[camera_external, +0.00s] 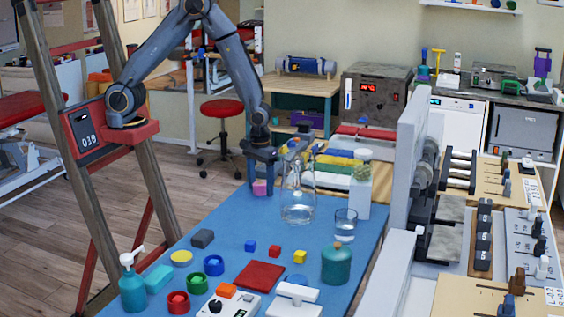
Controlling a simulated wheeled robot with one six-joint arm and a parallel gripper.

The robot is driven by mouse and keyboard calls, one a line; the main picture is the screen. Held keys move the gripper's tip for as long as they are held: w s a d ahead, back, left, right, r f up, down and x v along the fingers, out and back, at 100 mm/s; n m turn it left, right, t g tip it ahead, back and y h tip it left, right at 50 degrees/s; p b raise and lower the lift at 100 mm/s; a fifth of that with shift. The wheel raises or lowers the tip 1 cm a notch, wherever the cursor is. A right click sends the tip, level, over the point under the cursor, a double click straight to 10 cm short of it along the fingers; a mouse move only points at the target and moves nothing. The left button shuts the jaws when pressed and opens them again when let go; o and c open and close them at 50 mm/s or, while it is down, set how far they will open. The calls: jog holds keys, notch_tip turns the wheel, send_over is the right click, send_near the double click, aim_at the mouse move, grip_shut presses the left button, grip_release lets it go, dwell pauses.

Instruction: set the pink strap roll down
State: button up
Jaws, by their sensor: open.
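The pink strap roll (260,187) is at the far left end of the blue-topped table (225,222). My gripper (262,186) points straight down over it, with a dark finger on each side of the roll. The jaws are open. The roll appears to rest on the blue top, though the fingers hide parts of it and I cannot tell whether they touch it.
Folded coloured towels (336,160) are behind the carafe.

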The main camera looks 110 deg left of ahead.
aim_at(260, 185)
notch_tip(260, 185, up, 12)
jog(key=b, duration=0.2)
jog(key=s+d+m+t, duration=0.1)
jog(key=s+d+m, duration=1.1)
jog(key=d+m, duration=0.1)
jog(key=shift+s+f, duration=0.2)
jog(key=shift+s, duration=0.1)
